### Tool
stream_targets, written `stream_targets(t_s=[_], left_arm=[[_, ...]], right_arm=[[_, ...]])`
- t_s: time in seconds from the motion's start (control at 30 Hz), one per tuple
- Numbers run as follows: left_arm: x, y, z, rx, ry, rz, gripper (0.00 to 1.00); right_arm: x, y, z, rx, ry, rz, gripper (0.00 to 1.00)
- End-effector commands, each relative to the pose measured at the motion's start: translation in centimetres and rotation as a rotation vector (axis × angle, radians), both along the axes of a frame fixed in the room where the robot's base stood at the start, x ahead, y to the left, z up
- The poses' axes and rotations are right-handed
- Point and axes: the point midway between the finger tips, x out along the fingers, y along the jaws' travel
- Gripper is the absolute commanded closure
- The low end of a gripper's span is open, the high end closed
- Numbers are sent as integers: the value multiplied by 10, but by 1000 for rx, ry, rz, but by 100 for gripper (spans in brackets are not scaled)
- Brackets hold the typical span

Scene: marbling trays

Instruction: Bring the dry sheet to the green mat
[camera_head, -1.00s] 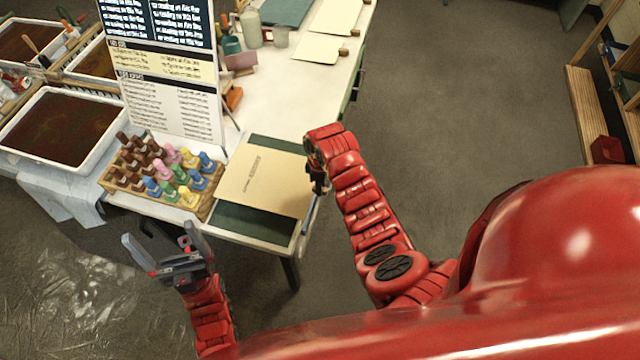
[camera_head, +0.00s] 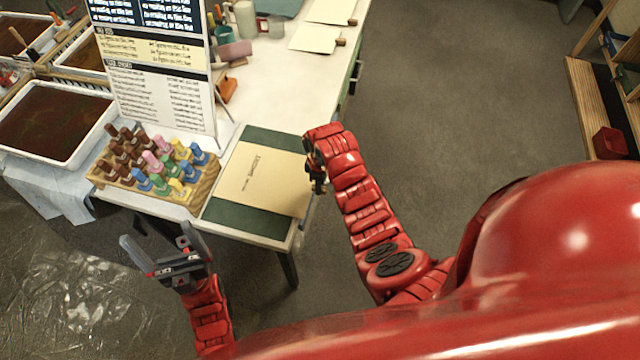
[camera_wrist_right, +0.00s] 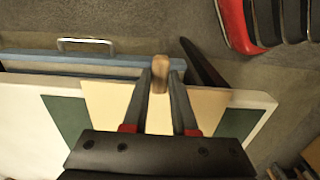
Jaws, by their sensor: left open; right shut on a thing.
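The dry sheet (camera_head: 265,172) is cream with a printed line. My right gripper (camera_head: 317,180) is at the sheet's right edge. In the right wrist view, that gripper (camera_wrist_right: 160,82) is shut on the sheet's wooden tab (camera_wrist_right: 160,70), with mat strips (camera_wrist_right: 66,116) on both sides of the sheet (camera_wrist_right: 98,100). My left gripper (camera_head: 155,248) is open and empty, off the table's near edge.
A wooden rack of coloured bottles (camera_head: 190,197) stands just left of the mat. A sign board (camera_head: 160,75) stands behind it. Two more tabbed sheets (camera_head: 314,37) lie at the table's far end. A dark marbling tray (camera_head: 50,125) is at left. The floor right of the table is open.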

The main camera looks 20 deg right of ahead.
Motion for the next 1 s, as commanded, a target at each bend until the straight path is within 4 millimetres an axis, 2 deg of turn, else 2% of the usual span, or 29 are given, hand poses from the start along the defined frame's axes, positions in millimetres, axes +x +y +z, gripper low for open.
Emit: stream_targets(t_s=[0.17,0.2,0.4,0.6,0.77,1.0], left_arm=[[0,0,0,0,0,0,0],[0,0,0,0,0,0,0],[0,0,0,0,0,0,0],[0,0,0,0,0,0,0],[0,0,0,0,0,0,0],[0,0,0,0,0,0,0]], right_arm=[[0,0,1,0,0,0,100],[0,0,0,0,0,0,73],[0,0,0,0,0,0,39],[0,0,0,0,0,0,39],[0,0,0,0,0,0,11],[0,0,0,0,0,0,9]])
